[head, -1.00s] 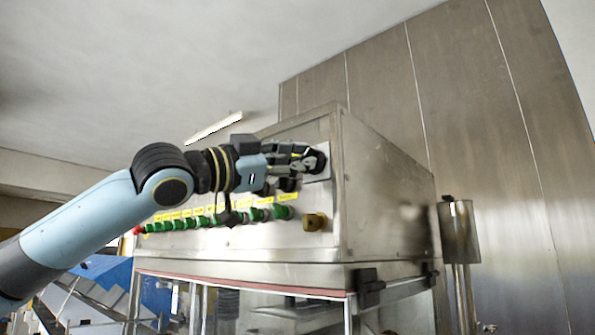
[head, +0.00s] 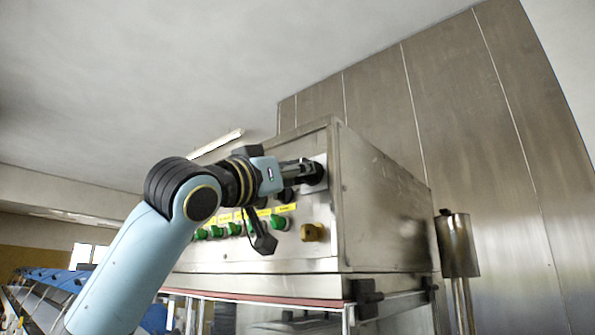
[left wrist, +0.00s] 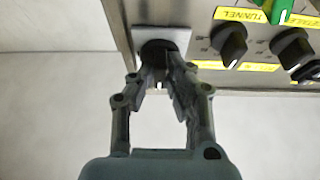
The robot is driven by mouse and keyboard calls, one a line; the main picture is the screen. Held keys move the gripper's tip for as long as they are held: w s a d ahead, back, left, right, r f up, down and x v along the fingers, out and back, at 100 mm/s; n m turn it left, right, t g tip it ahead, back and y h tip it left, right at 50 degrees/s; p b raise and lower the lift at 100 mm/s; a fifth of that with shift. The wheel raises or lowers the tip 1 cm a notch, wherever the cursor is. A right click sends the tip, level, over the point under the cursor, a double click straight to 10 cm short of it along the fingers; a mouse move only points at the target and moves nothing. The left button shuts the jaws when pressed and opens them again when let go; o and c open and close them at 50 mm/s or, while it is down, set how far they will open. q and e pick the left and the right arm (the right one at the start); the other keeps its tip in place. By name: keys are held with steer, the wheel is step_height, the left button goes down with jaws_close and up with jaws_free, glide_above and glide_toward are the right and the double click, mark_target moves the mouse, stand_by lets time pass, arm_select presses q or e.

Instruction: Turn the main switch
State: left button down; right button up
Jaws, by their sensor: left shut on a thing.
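The main switch (head: 313,173) is a dark round knob on a pale plate near the upper right corner of the control panel (head: 320,212). It also shows in the left wrist view (left wrist: 156,50), between my fingertips and partly hidden by them. My left gripper (head: 305,172) reaches it from the left and is shut on the knob. In the left wrist view, my left gripper (left wrist: 160,72) has a finger on each side of the knob. My right gripper is in neither view.
In the left wrist view, black knobs (left wrist: 229,42) sit close to the right of the switch. A metal cylinder (head: 456,245) stands right of the cabinet.

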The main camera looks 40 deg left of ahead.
arm_select(q)
steer(key=shift+f+n, duration=0.1)
steer(key=shift+n, duration=0.2)
steer(key=c, duration=1.3)
jaws_free()
steer(key=shift+w, duration=0.1)
steer(key=shift+c, duration=0.2)
step_height(320, 180, up, 10)
